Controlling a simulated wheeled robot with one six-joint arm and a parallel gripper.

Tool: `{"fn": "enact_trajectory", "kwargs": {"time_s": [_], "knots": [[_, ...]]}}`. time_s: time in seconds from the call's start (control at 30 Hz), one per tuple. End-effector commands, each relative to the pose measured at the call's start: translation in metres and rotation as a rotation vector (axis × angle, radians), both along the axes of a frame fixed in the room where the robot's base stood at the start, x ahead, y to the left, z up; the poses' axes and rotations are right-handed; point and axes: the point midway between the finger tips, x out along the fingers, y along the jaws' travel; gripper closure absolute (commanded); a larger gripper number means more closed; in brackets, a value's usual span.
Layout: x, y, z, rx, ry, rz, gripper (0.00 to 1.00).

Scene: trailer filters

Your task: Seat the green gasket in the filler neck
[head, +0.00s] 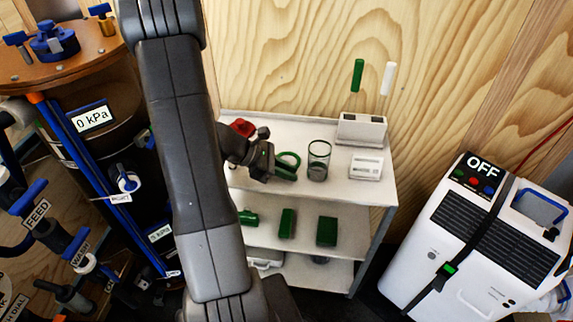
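The green gasket (289,157), a thin ring, shows at the top shelf of the white cart, just right of my gripper. My gripper (277,168) reaches in from the left, low over that shelf. Its fingers overlap the lower left part of the ring in this view. The fingers are small and dark, so I cannot tell whether they are open, shut or touching the gasket. I cannot pick out the filler neck for certain; a brown-topped tank (88,62) with blue fittings (52,38) stands at the left.
The white cart (345,188) holds a glass jar (318,160), a white labelled box (366,167), a holder (361,128) with green and white sticks, and a red item (243,128). Green blocks (327,231) sit below. A white unit marked OFF (487,240) stands right.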

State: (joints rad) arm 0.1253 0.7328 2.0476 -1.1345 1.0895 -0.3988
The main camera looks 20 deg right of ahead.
Motion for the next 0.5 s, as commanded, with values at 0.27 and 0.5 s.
{"fn": "enact_trajectory", "kwargs": {"time_s": [0.27, 0.5], "knots": [[0.0, 0.0003, 0.0002, 0.0, 0.0, 0.0, 1.0], [0.0, 0.0003, 0.0002, 0.0, 0.0, 0.0, 1.0]]}}
